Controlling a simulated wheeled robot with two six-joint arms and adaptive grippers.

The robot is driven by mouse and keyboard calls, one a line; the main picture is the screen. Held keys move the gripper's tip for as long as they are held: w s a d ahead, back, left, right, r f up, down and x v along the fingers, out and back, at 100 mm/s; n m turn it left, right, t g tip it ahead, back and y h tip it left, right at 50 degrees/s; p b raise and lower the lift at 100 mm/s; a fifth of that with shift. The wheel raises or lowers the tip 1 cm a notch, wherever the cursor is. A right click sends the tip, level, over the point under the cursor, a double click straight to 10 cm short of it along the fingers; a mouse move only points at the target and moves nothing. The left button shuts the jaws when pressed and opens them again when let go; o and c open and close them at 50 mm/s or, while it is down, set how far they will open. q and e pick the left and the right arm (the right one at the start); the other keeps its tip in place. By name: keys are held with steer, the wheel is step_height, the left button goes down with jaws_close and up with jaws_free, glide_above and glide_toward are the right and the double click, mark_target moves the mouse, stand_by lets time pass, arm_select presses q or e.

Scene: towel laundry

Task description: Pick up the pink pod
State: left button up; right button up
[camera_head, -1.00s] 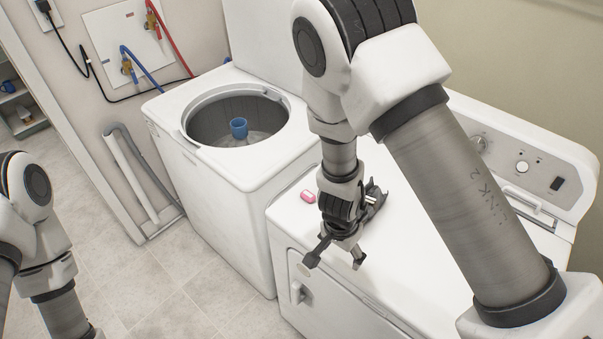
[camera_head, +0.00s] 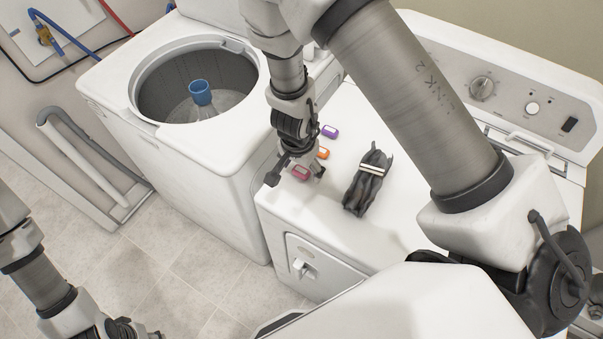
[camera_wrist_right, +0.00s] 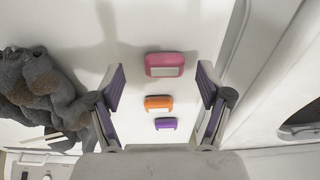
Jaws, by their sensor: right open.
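The pink pod (camera_head: 300,173) lies on the white dryer top near its left front edge. It also shows in the right wrist view (camera_wrist_right: 165,64), between the fingertips and apart from both. My right gripper (camera_head: 295,176) is open and empty, pointing down over the pink pod, one finger to each side; it also shows in the right wrist view (camera_wrist_right: 160,76). At the lower left of the head view, only the dark base of my left gripper (camera_head: 120,328) shows. Its fingers are cut off by the frame.
An orange pod (camera_head: 323,153) and a purple pod (camera_head: 330,131) lie in a row behind the pink pod. A dark grey banded towel bundle (camera_head: 367,183) lies to the right. The open washer (camera_head: 105,90) stands left, beyond a gap.

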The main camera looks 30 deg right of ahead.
steer(key=shift+w+f, duration=0.45)
steer(key=shift+f, duration=0.3)
steer(key=shift+w, duration=0.2)
steer(key=shift+s+r, duration=0.1)
steer(key=shift+r, duration=0.05)
steer(key=shift+s+d+r, duration=0.1)
steer(key=shift+s+r, duration=0.1)
steer(key=shift+s, duration=0.2)
steer(key=c, duration=1)
steer(key=shift+w+f, duration=0.1)
steer(key=shift+w, duration=0.1)
steer(key=shift+c, duration=0.8)
